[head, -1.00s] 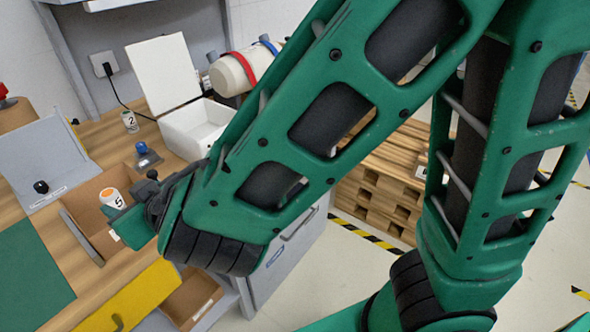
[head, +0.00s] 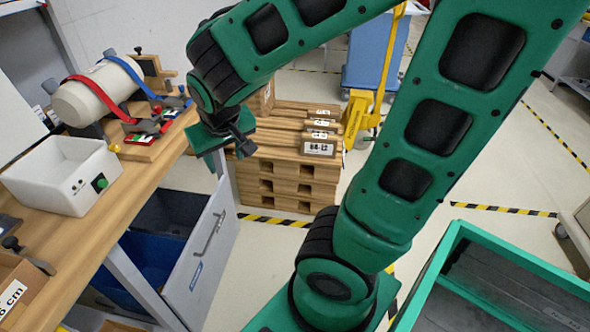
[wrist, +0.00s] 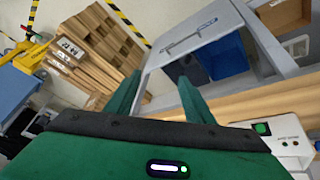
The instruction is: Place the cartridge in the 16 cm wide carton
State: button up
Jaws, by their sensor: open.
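My gripper (head: 218,142) is beyond the table's right edge, above the floor and in front of the stacked pallets in the head view. In the wrist view my gripper (wrist: 158,95) has its two green fingers apart with nothing between them. An open brown carton (head: 8,268) is cut by the lower left edge of the head view. Its white label ends in "cm"; I cannot read the full number. The inside of this carton is mostly out of view. No cartridge can be made out in either current view.
A white box (head: 40,190) with a green button and a white cylinder in red and blue straps (head: 98,92) stand on the wooden table. An open grey drawer (head: 205,255) juts out below. Wooden pallets (head: 285,190) and a green-rimmed bin (head: 435,270) flank the floor.

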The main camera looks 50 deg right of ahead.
jog(key=s+d+m+g+y, duration=0.1)
jog(key=s+d, duration=0.3)
jog(key=s, duration=0.5)
jog(key=s+d+r+m+g+y, duration=0.1)
jog(key=s+d+m+g, duration=0.1)
jog(key=s, duration=0.7)
jog(key=shift+s+d+r+m+g+y, duration=0.2)
jog(key=shift+d+m+g+y, duration=0.1)
jog(key=shift+d+g, duration=0.55)
jog(key=shift+w+d+f, duration=0.1)
jog(key=shift+w+f, duration=0.15)
jog(key=shift+w, duration=0.25)
